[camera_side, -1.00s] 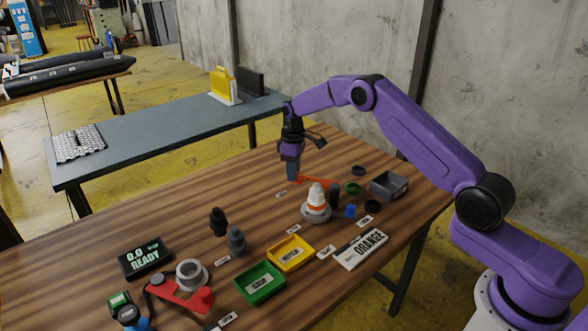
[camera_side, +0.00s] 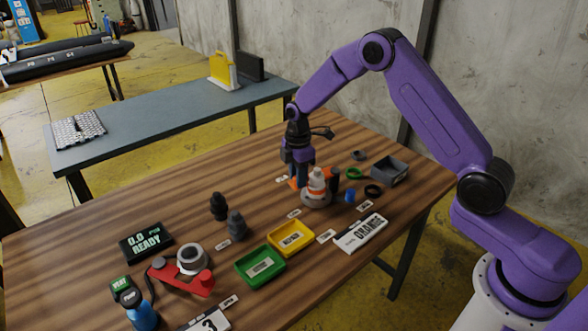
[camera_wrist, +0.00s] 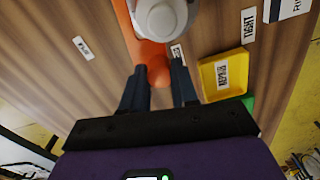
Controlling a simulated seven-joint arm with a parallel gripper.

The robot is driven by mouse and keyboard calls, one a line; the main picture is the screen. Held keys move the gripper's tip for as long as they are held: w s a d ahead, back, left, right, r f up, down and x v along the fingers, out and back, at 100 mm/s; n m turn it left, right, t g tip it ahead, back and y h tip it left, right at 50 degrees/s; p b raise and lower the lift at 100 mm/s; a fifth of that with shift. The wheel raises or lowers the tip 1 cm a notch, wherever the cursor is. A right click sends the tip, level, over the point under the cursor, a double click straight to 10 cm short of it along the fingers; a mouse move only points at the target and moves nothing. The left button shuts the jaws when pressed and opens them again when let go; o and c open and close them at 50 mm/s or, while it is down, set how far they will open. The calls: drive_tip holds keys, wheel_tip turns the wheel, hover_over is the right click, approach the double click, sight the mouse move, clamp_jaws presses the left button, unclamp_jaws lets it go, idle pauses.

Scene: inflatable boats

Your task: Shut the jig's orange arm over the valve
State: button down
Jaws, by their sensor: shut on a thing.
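The valve (camera_side: 317,178) is white with an orange band. It stands upright on the jig's round grey base (camera_side: 317,199). The jig's orange arm (camera_side: 293,183) shows just left of the valve, partly hidden behind my fingers. In the wrist view the orange arm (camera_wrist: 147,50) runs from the upper left, past the white valve top (camera_wrist: 162,18), to a rounded end between my fingers. My gripper (camera_wrist: 158,84) is shut on that end, and it is low beside the valve in the side view (camera_side: 300,184). Whether the arm lies over the valve I cannot tell.
Right of the jig are a dark post, a blue cap (camera_side: 350,196), rings and a grey bin (camera_side: 389,170). Yellow (camera_side: 290,238) and green (camera_side: 260,266) trays and dark fittings (camera_side: 236,225) stand nearer the camera.

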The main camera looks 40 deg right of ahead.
drive_tip(key=shift+s+a+n, duration=0.1)
drive_tip(key=shift+s+n, duration=1)
drive_tip(key=shift+s, duration=0.15)
drive_tip(key=c, duration=0.8)
unclamp_jaws()
drive_tip(key=shift+c, duration=0.2)
wheel_tip(320, 180, up, 18)
drive_tip(key=shift+f, duration=0.25)
